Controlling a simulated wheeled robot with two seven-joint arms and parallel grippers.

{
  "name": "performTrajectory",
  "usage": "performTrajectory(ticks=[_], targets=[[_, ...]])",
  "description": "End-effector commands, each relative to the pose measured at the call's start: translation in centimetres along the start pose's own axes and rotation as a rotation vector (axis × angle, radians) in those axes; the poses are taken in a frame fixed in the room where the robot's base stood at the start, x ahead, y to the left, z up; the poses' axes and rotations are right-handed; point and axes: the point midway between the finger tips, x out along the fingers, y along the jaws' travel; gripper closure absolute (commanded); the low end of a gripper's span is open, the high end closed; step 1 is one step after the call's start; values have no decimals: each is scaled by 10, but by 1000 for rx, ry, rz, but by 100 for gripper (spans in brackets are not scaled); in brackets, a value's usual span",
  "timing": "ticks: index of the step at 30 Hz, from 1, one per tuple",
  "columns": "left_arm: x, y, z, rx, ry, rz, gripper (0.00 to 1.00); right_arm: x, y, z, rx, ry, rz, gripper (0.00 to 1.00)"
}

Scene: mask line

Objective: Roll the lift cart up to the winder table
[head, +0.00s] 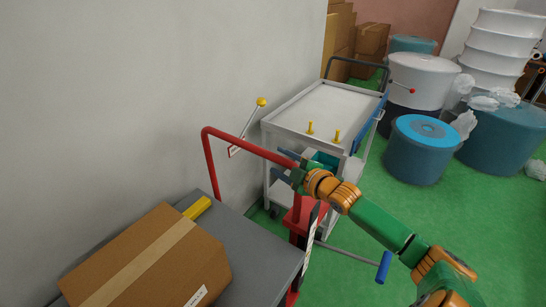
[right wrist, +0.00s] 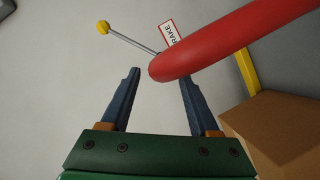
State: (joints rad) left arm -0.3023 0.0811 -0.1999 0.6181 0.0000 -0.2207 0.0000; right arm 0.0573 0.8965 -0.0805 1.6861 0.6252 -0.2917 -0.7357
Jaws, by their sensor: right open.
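The lift cart has a grey platform (head: 245,245) and a red push handle (head: 250,146). A brown cardboard box (head: 150,262) with a tape strip lies on the platform. My right gripper (head: 284,166) is open at the right end of the handle's top bar. In the right wrist view the red bar (right wrist: 235,45) runs in from the upper right, and its near end lies between and just ahead of the open fingertips (right wrist: 158,78). I cannot tell whether they touch. My left gripper is out of view. I cannot make out the winder table for certain.
A white trolley (head: 325,108) with two yellow pegs stands beyond the handle by the wall. A yellow-knobbed brake lever (head: 261,102) rises behind the handle.

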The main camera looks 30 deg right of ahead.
Motion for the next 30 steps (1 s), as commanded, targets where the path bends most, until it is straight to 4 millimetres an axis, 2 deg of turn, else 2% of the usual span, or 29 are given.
performTrajectory(ticks=[3,7,17,18,24,25,30], targets=[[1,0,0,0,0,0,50,17,1,0,1,1,3,38],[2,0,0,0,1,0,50,29,0,0,0,1,1,38],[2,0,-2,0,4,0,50,34,0,0,-1,1,0,38],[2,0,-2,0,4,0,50,34,0,0,-1,1,0,41],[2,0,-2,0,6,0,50,34,0,0,-1,1,0,95],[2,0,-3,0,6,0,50,34,0,0,-1,1,0,100],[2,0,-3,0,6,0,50,34,0,0,-1,1,0,100]])
